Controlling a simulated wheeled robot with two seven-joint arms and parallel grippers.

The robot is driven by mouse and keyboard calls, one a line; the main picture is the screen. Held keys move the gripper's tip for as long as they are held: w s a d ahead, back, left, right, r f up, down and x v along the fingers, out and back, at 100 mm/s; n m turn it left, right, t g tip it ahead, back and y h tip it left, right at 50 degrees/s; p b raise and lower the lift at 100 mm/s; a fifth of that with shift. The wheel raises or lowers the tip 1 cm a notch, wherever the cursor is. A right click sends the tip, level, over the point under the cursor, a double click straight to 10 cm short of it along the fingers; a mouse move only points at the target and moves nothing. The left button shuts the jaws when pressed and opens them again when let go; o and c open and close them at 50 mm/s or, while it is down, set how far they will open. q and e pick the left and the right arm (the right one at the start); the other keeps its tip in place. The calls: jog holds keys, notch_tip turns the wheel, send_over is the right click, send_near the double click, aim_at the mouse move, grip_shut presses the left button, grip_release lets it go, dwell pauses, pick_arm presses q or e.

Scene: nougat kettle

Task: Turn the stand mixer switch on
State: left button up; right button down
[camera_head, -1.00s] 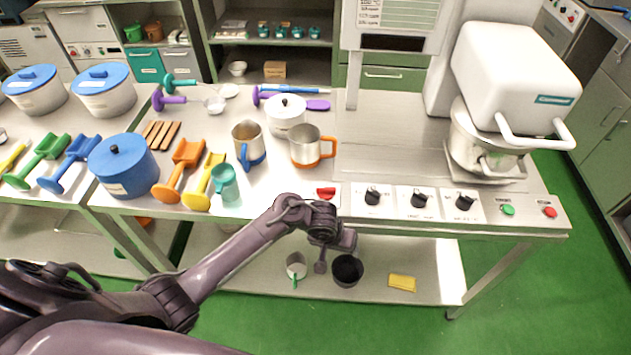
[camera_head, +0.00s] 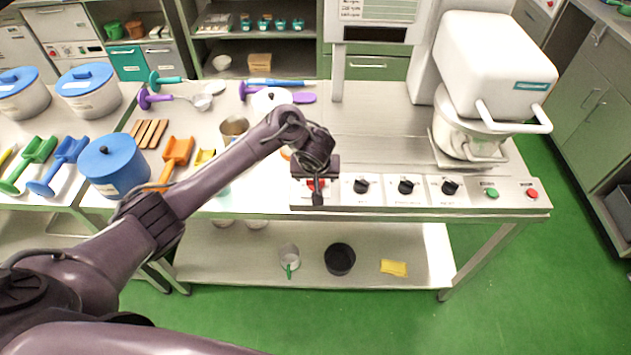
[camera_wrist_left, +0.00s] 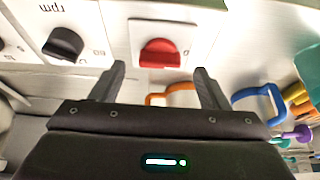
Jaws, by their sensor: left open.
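The stand mixer (camera_head: 497,65), a white machine with a metal bowl, stands at the right of the table. On the table's front panel is a red switch knob, partly hidden behind my gripper in the head view. The red knob (camera_wrist_left: 159,53) shows in the left wrist view on a white plate, ahead of and between my fingertips, not touched. My left gripper (camera_wrist_left: 152,75) is open and empty; in the head view the left gripper (camera_head: 317,192) is at the panel's left end, in front of the red knob. My right gripper is not in view.
Black knobs (camera_head: 406,187), a green button (camera_head: 492,194) and a red button (camera_head: 532,194) line the panel to the right. A lower shelf (camera_head: 220,257) holds a dark pot (camera_head: 340,259).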

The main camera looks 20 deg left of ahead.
pick_arm(q)
jog(key=shift+x, duration=1.6)
jog(key=c, duration=1)
